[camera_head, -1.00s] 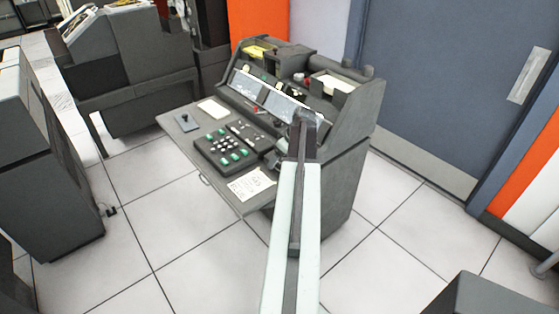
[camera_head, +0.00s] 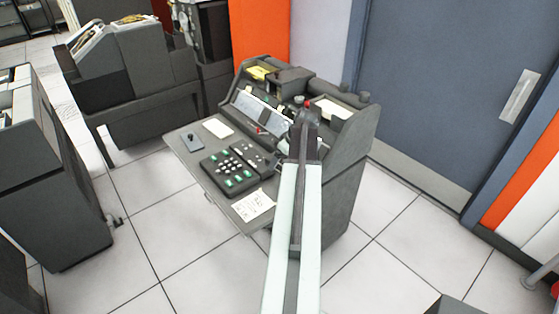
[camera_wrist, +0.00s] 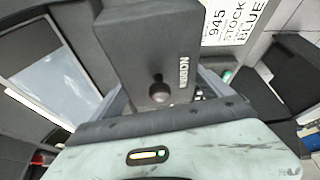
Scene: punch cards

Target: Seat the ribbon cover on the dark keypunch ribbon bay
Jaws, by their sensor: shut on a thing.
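In the head view my gripper (camera_head: 305,118) is over the right part of the dark keypunch (camera_head: 345,165), and my arm hides part of the machine. I cannot make out the cover there. The ribbon bay cannot be picked out for certain in either view.
The keypunch desk holds a keyboard (camera_head: 232,168), a printed card (camera_head: 253,205) and a blank card (camera_head: 217,128). A printed card (camera_wrist: 233,18) also shows in the wrist view. Dark cabinets stand at left, a blue door (camera_head: 450,90) behind right.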

